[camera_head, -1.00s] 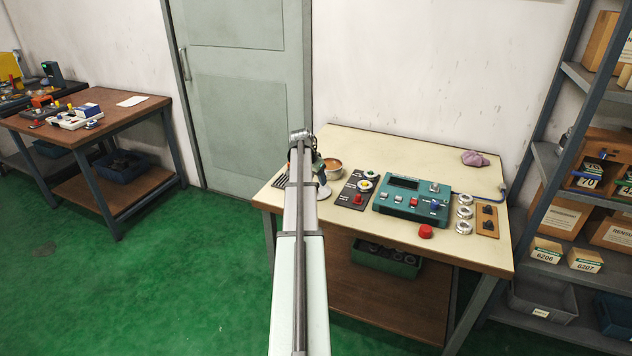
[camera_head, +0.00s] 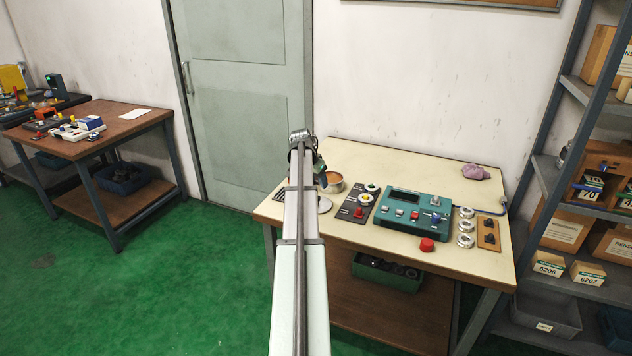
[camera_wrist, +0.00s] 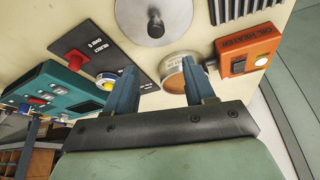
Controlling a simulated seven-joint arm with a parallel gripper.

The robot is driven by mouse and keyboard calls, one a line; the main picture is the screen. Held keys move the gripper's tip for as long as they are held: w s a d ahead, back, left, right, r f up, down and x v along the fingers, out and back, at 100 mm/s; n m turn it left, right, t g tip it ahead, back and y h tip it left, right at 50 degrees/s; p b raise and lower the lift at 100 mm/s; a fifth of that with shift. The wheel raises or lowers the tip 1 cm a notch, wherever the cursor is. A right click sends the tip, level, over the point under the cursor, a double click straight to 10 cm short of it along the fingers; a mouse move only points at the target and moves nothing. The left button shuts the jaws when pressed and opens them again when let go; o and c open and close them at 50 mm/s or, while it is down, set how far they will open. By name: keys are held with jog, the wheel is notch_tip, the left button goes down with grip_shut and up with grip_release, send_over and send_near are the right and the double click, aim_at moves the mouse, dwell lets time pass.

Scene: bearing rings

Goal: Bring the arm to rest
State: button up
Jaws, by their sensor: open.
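My gripper (camera_wrist: 159,68) is open, with its two blue fingers apart and nothing seen between them. In the wrist view it hangs over the cream bench top, with a round metal pot (camera_wrist: 174,78) partly behind the right finger. In the head view my arm reaches forward over the left end of the bench (camera_head: 440,165). My gripper is mostly hidden there behind the arm. The pot also shows in the head view (camera_head: 334,186), just right of the arm's end.
A teal control box (camera_head: 412,210), a black button panel (camera_head: 360,203), a red button (camera_head: 427,244) and several metal rings (camera_head: 465,240) stand on the bench. An orange heater box (camera_wrist: 246,52) and a grey disc (camera_wrist: 155,22) lie near my gripper. A shelf rack (camera_head: 565,150) is at right.

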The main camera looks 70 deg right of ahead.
jog(key=w+a+f+n+t+y, duration=0.1)
jog(key=w+a+f+n, duration=0.25)
jog(key=w+a, duration=0.5)
jog(key=w+a+f+n, duration=0.2)
jog(key=w+a+f, duration=0.35)
jog(key=a, duration=0.65)
jog(key=w+a+f+n+t+y, duration=0.1)
jog(key=w+a+f+n, duration=0.25)
jog(key=w+a, duration=0.55)
jog(key=a+f+n+y, duration=0.1)
jog(key=a+f+n, duration=0.35)
jog(key=a, duration=1.35)
jog(key=a+f+n+y, duration=0.1)
jog(key=a+f+n, duration=0.35)
jog(key=a, duration=1.25)
jog(key=s+a+f+n, duration=0.2)
jog(key=s+a, duration=0.1)
jog(key=a, duration=0.5)
jog(key=s+a+f+n, duration=0.1)
jog(key=s+a+f, duration=0.2)
jog(key=a, duration=0.5)
jog(key=s+f+g, duration=0.3)
jog(key=s+f, duration=0.7)
jog(key=s, duration=0.5)
jog(key=s+f+g, duration=0.4)
jog(key=s+f, duration=0.6)
jog(key=s, duration=0.4)
jog(key=shift+s+f+g, duration=0.25)
jog(key=shift+s+g, duration=0.05)
jog(key=shift+s, duration=0.1)
